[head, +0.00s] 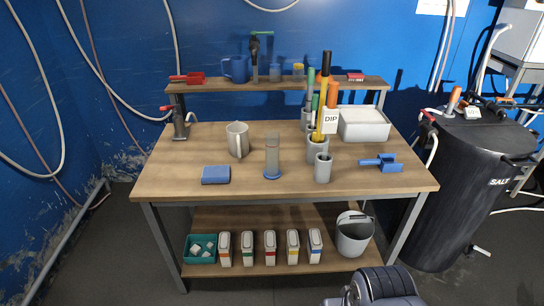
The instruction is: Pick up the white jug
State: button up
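A white jug (237,140) with a greyish tint stands upright on the wooden table top (190,180), left of the middle and toward the back. Its handle seems to be on the right side. Nothing touches it. My gripper is not in view. A dark ribbed part, probably of my arm, shows at the bottom edge, well in front of the table and far from the jug.
A clear cylinder on a blue base (272,158) and a blue block (216,175) stand in front of the jug. Grey holders (323,168) with tools, a white tub (364,124) and a blue clamp-like piece (381,163) lie right. A raised shelf (290,86) runs behind.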

aim_at(237, 131)
jog(key=i+j, duration=1.45)
jog(key=j, duration=0.25)
